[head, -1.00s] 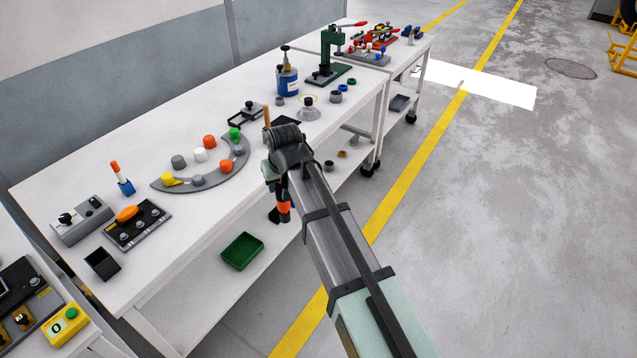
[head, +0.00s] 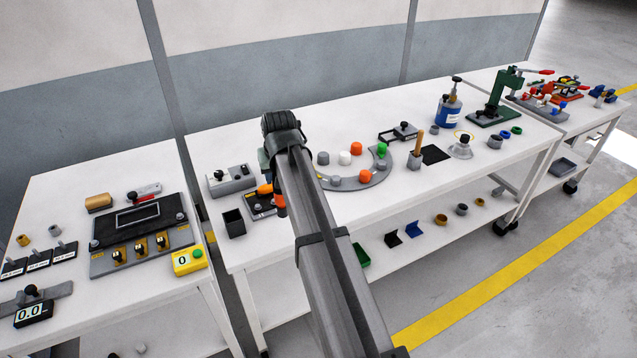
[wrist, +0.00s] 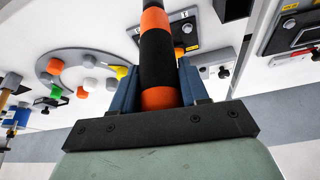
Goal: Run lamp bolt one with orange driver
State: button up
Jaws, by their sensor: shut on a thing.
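My gripper (wrist: 157,85) is shut on the orange driver (wrist: 157,50), whose handle is banded orange and black. In the head view the driver (head: 280,203) shows partly below my arm's end. The lamp fixture is a dark plate (head: 257,207) with an orange lamp (head: 264,189) and silver bolts, just left of the driver. In the wrist view the fixture (wrist: 168,27) lies beyond the driver, which covers part of it. The driver's tip is out of the wrist view, and I cannot tell whether it touches a bolt.
A black open box (head: 234,223) stands left of the fixture, and a grey switch box (head: 231,180) behind it. A curved grey tray (head: 372,181) with coloured knobs lies to the right. A second table (head: 65,205) with a yellow button box (head: 188,261) stands at the left.

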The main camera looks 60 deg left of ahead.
jog(key=s+a+r+n, duration=0.1)
jog(key=s+a, duration=0.1)
jog(key=a, duration=0.3)
jog(key=s+a+r, duration=0.2)
jog(key=a, duration=0.3)
jog(key=shift+s+a+r+n+g, duration=0.25)
jog(key=shift+s+a+n+g, duration=0.1)
jog(key=shift+n+g, duration=0.05)
jog(key=shift+f, duration=0.1)
jog(key=shift+f, duration=3.7)
